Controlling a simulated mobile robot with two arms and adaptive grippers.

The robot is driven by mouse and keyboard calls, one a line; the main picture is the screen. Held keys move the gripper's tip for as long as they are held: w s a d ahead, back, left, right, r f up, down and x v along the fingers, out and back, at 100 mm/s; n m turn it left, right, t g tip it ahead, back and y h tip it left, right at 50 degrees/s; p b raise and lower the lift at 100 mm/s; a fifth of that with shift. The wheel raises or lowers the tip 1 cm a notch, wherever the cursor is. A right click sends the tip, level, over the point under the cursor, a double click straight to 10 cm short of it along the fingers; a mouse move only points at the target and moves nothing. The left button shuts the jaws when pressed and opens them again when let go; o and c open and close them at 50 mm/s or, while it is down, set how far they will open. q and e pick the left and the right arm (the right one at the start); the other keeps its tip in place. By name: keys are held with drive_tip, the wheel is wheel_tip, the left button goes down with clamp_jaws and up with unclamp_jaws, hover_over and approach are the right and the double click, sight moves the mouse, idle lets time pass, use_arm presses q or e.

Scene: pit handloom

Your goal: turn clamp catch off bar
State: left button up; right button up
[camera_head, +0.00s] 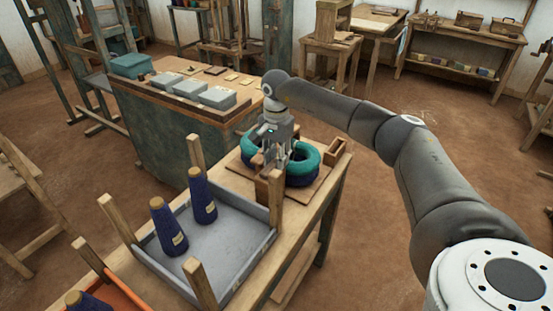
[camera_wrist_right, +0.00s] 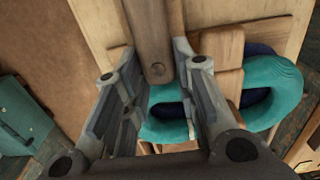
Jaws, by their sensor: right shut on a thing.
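My right gripper (camera_head: 274,158) is over the wooden clamp on the table, pointing down. In the wrist view its two fingers (camera_wrist_right: 152,62) are on both sides of a dark wooden catch (camera_wrist_right: 150,30) with a round pin near its end, and are shut on it. A paler wooden bar (camera_wrist_right: 222,45) lies beside the catch, across the yarn. Whether the catch still overlaps the bar is hard to tell. A teal yarn hank (camera_head: 308,158) and a navy hank (camera_head: 300,181) lie under the clamp; the gripper partly hides them. My left gripper is not in view.
A grey tray (camera_head: 240,233) with wooden corner posts holds two navy yarn cones (camera_head: 168,230) left of the clamp. A bench with grey boxes (camera_head: 217,98) stands behind. Floor to the right is clear.

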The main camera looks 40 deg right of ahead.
drive_tip(key=shift+w+d+r, duration=0.1)
idle(0.3)
drive_tip(key=o, duration=1)
wheel_tip(320, 180, up, 12)
drive_tip(key=shift+f, duration=0.1)
idle(0.4)
